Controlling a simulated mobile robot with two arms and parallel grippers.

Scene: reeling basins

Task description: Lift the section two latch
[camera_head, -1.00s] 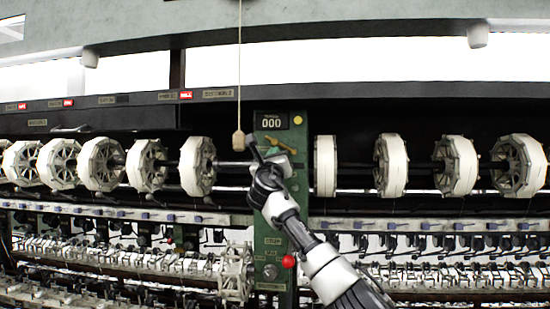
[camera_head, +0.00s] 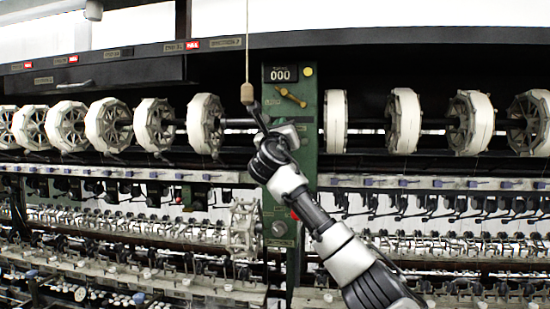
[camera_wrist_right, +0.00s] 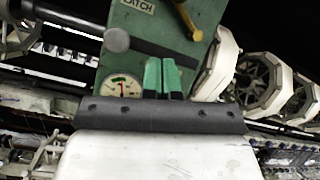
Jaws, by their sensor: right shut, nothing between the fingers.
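My right gripper (camera_head: 268,140) comes in from the lower right, in front of the green panel (camera_head: 306,170). In the right wrist view its two green-faced fingertips (camera_wrist_right: 162,72) are close together, shut and empty. A plate reading "LATCH" (camera_wrist_right: 138,5) is at the top of the green panel in that view. Below it is a dark bar with a round grey knob (camera_wrist_right: 117,40), just beyond the fingertips. I cannot tell whether they touch. A brass lever (camera_head: 291,97) sits tilted above my gripper; a brass piece also shows in the wrist view (camera_wrist_right: 188,20). My left gripper is out of view.
A wooden bob (camera_head: 247,93) hangs on a cord just left of the panel. White reels (camera_head: 204,124) line both sides on a shaft. A counter reads 000 (camera_head: 282,74). A round dial (camera_wrist_right: 120,88) is left of the fingertips. Reeling fittings crowd the area below.

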